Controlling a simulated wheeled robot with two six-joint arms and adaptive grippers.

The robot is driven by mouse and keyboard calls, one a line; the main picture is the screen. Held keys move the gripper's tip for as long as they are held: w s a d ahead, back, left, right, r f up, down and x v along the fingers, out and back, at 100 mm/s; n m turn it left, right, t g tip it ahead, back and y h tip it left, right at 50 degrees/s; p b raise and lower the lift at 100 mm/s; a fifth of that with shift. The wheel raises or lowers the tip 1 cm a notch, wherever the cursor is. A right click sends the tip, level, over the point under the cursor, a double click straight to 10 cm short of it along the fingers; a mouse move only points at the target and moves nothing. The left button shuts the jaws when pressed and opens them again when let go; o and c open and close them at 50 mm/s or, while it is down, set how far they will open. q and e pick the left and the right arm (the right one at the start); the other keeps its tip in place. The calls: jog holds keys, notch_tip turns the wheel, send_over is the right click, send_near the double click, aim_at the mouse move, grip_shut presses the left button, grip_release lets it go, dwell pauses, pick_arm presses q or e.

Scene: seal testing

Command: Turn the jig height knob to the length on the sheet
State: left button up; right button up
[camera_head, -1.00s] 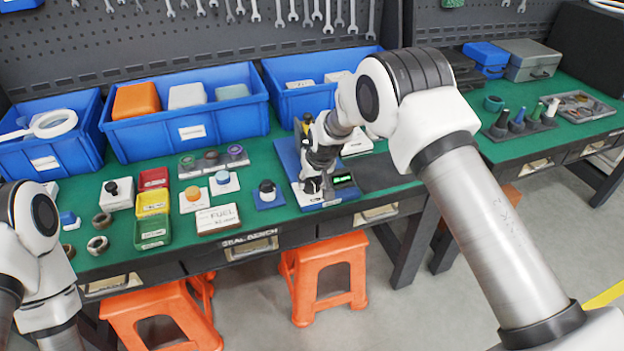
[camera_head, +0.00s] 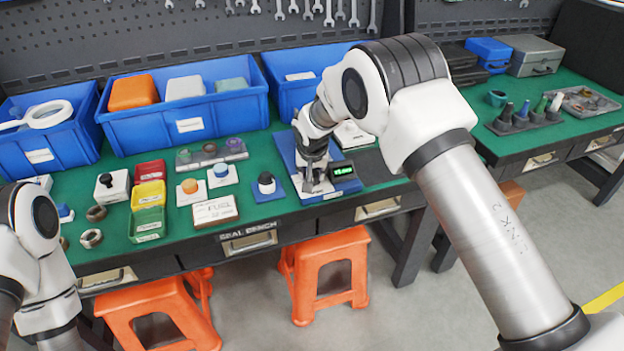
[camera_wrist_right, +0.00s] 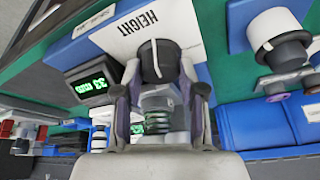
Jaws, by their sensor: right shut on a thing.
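The jig is a blue base (camera_head: 346,186) with a small display (camera_head: 341,170) lit in green. In the right wrist view the display (camera_wrist_right: 92,82) seems to read 33 mm. The black knob (camera_wrist_right: 150,62) with a white line stands on a pale plate (camera_wrist_right: 118,36) marked HEIGHT. My right gripper (camera_wrist_right: 160,95) is shut on the knob, one finger on each side; it also shows over the jig in the head view (camera_head: 314,184). A white card (camera_head: 214,210) reads FUEL; its smaller line is not legible. My left gripper is out of view; only its arm shows.
Red, yellow and green bins (camera_head: 148,195) and several small parts lie left of the jig. Blue crates (camera_head: 185,125) stand behind. Orange stools (camera_head: 325,265) are below the bench.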

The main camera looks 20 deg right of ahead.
jog(key=shift+f+m+h+b, duration=0.2)
jog(key=shift+m+h+b, duration=0.2)
jog(key=shift+m+b, duration=0.6)
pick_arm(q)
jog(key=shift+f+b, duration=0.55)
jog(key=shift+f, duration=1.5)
pick_arm(e)
jog(key=shift+r+m, duration=0.2)
jog(key=shift+m, duration=0.2)
jog(key=o, duration=0.9)
jog(key=shift+g, duration=0.3)
jog(key=v, duration=1.2)
jog(key=shift+a+f, duration=0.1)
jog(key=shift+a, duration=0.1)
jog(key=shift+f, duration=0.15)
